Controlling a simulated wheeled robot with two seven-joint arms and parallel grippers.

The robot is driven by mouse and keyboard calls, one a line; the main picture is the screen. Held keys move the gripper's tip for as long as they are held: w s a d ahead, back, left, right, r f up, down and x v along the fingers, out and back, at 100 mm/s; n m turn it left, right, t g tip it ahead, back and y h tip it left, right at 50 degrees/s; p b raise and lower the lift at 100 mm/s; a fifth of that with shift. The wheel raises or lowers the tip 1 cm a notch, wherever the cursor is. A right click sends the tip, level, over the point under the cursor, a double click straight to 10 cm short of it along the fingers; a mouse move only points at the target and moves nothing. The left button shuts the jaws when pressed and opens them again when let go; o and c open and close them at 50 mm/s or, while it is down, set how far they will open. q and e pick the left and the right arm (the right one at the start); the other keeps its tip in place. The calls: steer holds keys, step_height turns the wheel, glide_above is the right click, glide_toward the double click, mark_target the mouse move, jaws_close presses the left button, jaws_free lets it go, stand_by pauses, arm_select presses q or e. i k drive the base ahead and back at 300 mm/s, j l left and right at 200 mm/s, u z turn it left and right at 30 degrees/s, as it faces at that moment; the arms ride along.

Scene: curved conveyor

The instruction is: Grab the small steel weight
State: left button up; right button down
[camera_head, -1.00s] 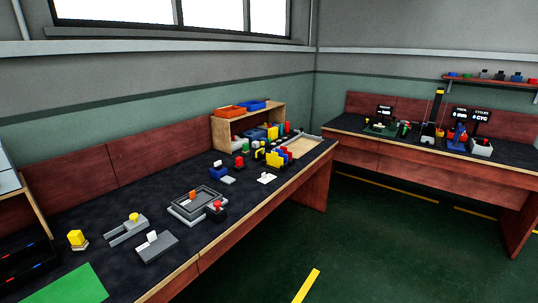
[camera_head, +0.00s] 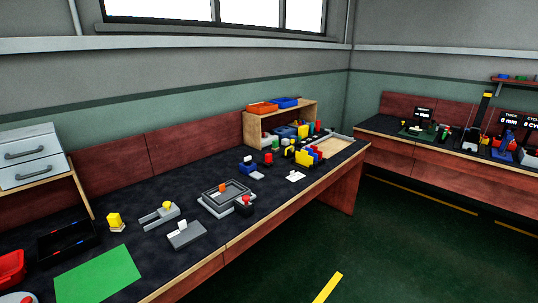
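I cannot make out a small steel weight for certain in the head view. Small items are clustered at the far end of the long dark bench (camera_head: 135,210), too small to tell apart. Grey pieces on the bench include a block with a white tab (camera_head: 187,234), a slotted holder with a yellow knob (camera_head: 158,217) and a square grey tray (camera_head: 212,205) with an orange piece in it. Neither of my grippers shows in this view.
A green mat (camera_head: 98,275), a black tray (camera_head: 66,241) and a red bin (camera_head: 11,268) lie at the near left. A drawer unit (camera_head: 30,157) stands behind them. A wooden shelf (camera_head: 249,127) holds orange and blue trays. A second bench (camera_head: 440,150) stands far right. The green floor between is clear.

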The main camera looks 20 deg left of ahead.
mark_target(287, 155)
steer(key=i+l+u, duration=0.2)
steer(key=u, duration=0.2)
steer(key=i+l+u, duration=0.3)
steer(key=u, duration=0.15)
steer(key=i+l+u, duration=0.15)
steer(key=l+u, duration=0.25)
steer(key=j, duration=0.1)
